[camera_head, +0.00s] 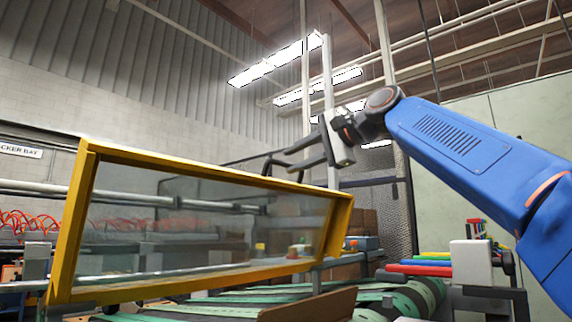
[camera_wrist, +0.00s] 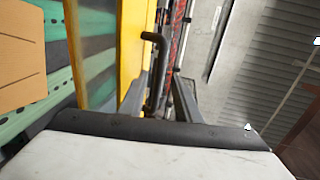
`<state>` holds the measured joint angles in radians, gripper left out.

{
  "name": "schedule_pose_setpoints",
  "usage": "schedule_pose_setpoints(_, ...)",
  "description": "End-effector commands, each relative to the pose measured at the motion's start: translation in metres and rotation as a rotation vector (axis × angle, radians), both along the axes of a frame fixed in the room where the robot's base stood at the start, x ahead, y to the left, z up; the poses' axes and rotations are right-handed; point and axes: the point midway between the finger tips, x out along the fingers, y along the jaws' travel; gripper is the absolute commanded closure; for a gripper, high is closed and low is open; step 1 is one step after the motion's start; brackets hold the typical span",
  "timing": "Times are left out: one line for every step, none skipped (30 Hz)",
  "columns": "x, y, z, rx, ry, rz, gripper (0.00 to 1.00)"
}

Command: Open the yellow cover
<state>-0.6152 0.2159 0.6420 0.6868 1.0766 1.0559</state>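The yellow cover (camera_head: 215,166) is a yellow frame around a clear pane. It stands slanted over the conveyor in the head view, left of my arm. Its yellow edge (camera_wrist: 131,40) runs down the middle of the wrist view. A black bent handle (camera_wrist: 154,75) sits beside that edge. My gripper (camera_head: 288,160) is at the cover's upper right edge. In the wrist view the two fingers (camera_wrist: 158,98) are apart, with the handle showing between them. I cannot tell whether either finger touches it.
A green-slatted conveyor (camera_head: 236,299) runs beneath the cover, with a brown board (camera_head: 308,304) near its front. Red, yellow and blue bars (camera_head: 432,269) lie at the right, beside a white block (camera_head: 471,264). The air above the cover looks clear.

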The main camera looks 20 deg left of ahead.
Motion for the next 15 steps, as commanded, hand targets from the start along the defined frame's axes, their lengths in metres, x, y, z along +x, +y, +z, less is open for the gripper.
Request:
schedule_pose_setpoints(-0.004,-0.011,0.003,0.001,-0.001,-0.002,0.7)
schedule_pose_setpoints(-0.006,-0.016,0.004,0.001,0.0,-0.002,0.7)
schedule_pose_setpoints(-0.008,-0.023,0.006,0.001,0.001,-0.003,0.7)
schedule_pose_setpoints(-0.01,-0.029,0.007,0.002,0.0,-0.003,0.7)
schedule_pose_setpoints(-0.012,-0.035,0.009,0.002,-0.001,-0.004,0.7)
schedule_pose_setpoints(-0.015,-0.042,0.01,0.002,-0.001,-0.003,0.7)
schedule_pose_setpoints(-0.017,-0.048,0.011,0.002,0.0,-0.003,0.7)
schedule_pose_setpoints(-0.019,-0.053,0.012,0.002,0.0,-0.003,0.7)
schedule_pose_setpoints(-0.021,-0.06,0.014,0.002,-0.001,-0.004,0.7)
schedule_pose_setpoints(-0.023,-0.066,0.015,0.002,-0.001,-0.004,0.7)
schedule_pose_setpoints(-0.025,-0.071,0.016,0.003,-0.002,-0.004,0.7)
schedule_pose_setpoints(-0.028,-0.078,0.018,0.002,-0.001,-0.004,0.7)
schedule_pose_setpoints(-0.029,-0.083,0.019,0.002,-0.001,-0.004,0.7)
schedule_pose_setpoints(-0.031,-0.088,0.02,0.002,-0.001,-0.004,0.7)
schedule_pose_setpoints(-0.034,-0.093,0.021,0.002,-0.001,-0.003,0.7)
